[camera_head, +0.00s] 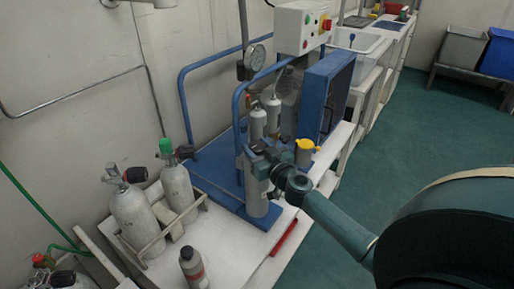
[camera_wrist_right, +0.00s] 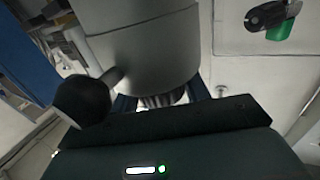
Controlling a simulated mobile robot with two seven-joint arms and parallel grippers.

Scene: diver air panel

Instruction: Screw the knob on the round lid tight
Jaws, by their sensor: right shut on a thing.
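The grey upright cylinder (camera_head: 257,194) stands on the blue base of the air panel in the head view. My right gripper (camera_head: 262,164) is at its upper end and hides most of the top. In the right wrist view the large grey round body (camera_wrist_right: 145,50) fills the upper middle. A ribbed grey part, which looks like the knob (camera_wrist_right: 165,99), sits below it between the two fingers of my right gripper (camera_wrist_right: 162,103). The fingers are shut on it. The lid's seating is hidden. My left gripper is not in view.
A black ball handle (camera_wrist_right: 82,101) sticks out beside the fingers in the wrist view. A yellow-topped cup (camera_head: 305,148) stands close to my right wrist. Grey gas bottles (camera_head: 133,215), a small bottle (camera_head: 192,268) and a red bar (camera_head: 284,237) are on the white bench.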

